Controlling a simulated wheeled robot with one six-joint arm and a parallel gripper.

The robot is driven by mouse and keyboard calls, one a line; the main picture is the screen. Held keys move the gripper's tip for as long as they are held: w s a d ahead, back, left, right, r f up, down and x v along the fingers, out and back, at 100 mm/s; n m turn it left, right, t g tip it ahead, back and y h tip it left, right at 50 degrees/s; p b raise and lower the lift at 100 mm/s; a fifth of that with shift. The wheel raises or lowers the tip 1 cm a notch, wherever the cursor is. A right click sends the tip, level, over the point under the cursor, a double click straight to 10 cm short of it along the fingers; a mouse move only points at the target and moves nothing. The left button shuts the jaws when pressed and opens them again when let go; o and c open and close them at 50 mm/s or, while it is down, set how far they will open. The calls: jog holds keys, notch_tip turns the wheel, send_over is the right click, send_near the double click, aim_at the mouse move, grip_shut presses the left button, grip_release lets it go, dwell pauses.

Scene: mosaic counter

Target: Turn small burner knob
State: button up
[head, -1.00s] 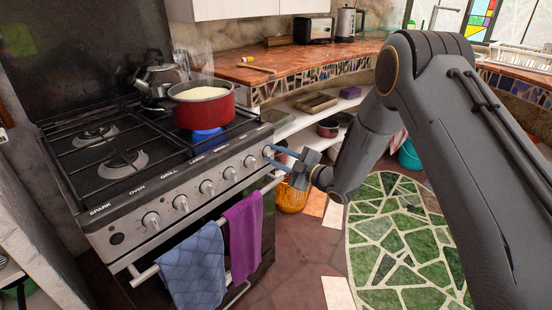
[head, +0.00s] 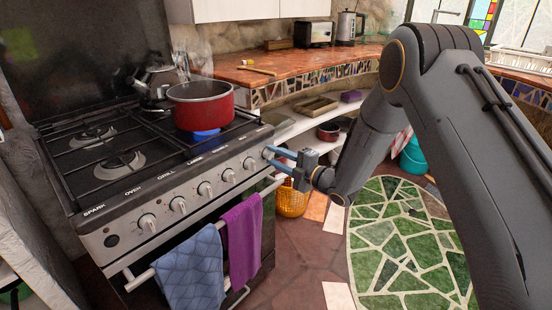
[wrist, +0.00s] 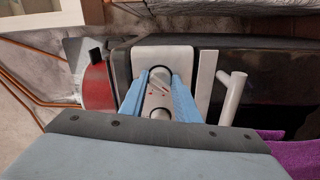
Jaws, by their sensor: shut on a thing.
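The stove (head: 75,165) stands at the left, with a row of silver knobs along its sloped front panel. My gripper (head: 270,155) is at the right end of this row, its two blue fingers reaching in from the right. In the wrist view the fingers (wrist: 161,84) are shut on the small burner knob (wrist: 159,76), one on each side of it. This knob is mostly hidden by the fingers in the head view. Another round knob (wrist: 160,113) shows nearer in the wrist view, partly hidden by the gripper body.
Blue (head: 190,268) and purple (head: 243,228) towels hang on the oven rail below the knobs. An orange basket (head: 293,203) stands right of the stove.

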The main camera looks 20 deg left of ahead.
jog(key=o, duration=1)
jog(key=shift+o, duration=0.2)
jog(key=shift+d, duration=0.1)
jog(key=v, duration=0.7)
jog(key=shift+s+d, duration=0.2)
jog(key=shift+d, duration=0.1)
